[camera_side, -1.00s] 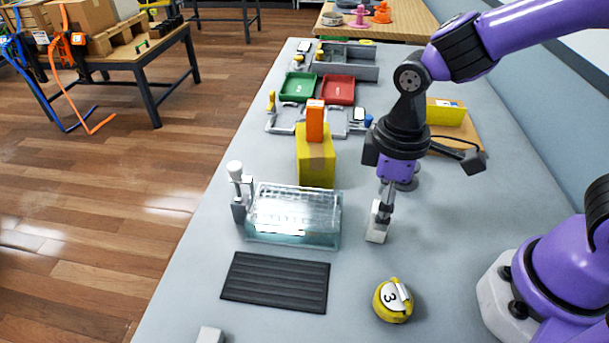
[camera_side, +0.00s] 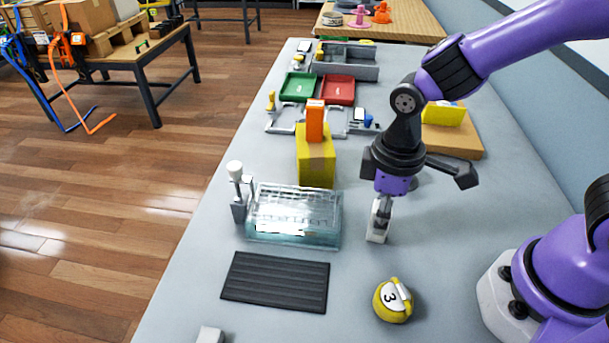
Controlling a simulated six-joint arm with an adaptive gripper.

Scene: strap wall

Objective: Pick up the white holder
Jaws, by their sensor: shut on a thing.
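The white holder (camera_side: 376,235) is a small pale upright block on the grey bench, to the right of the clear rack. My gripper (camera_side: 381,209) points down at it from above and is shut on its upper part. The fingers partly hide the top of the holder. Its lower end appears to be at the bench top; I cannot tell whether there is a gap beneath it.
The clear rack (camera_side: 293,216) stands close on the left, with a grey stand with a white knob (camera_side: 236,185) beside it. A yellow block (camera_side: 316,163) is behind. A black ribbed mat (camera_side: 275,283) and yellow tape measure (camera_side: 393,300) lie in front.

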